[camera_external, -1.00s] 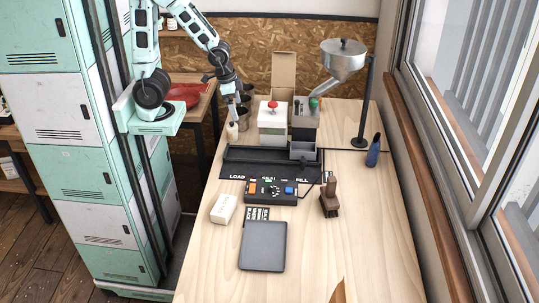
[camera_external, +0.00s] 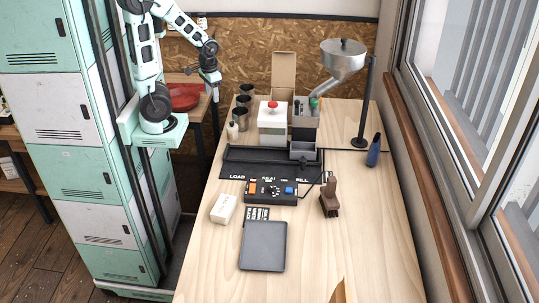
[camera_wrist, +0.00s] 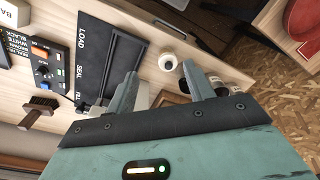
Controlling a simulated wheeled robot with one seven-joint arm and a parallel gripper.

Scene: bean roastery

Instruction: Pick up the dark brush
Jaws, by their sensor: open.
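My gripper (camera_external: 216,92) is in the air beyond the table's left edge, far to the upper left of the brush. In the wrist view my gripper's two fingers (camera_wrist: 160,72) are apart with nothing held between them.
The control box (camera_external: 270,191), a black load-and-fill mat (camera_external: 238,170), a white block (camera_external: 223,209) and a grey pad (camera_external: 263,247) surround the brush's left side. A dark blue bottle-like item (camera_external: 374,150) and hopper stand (camera_external: 365,105) are behind it. Table right of the brush is clear.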

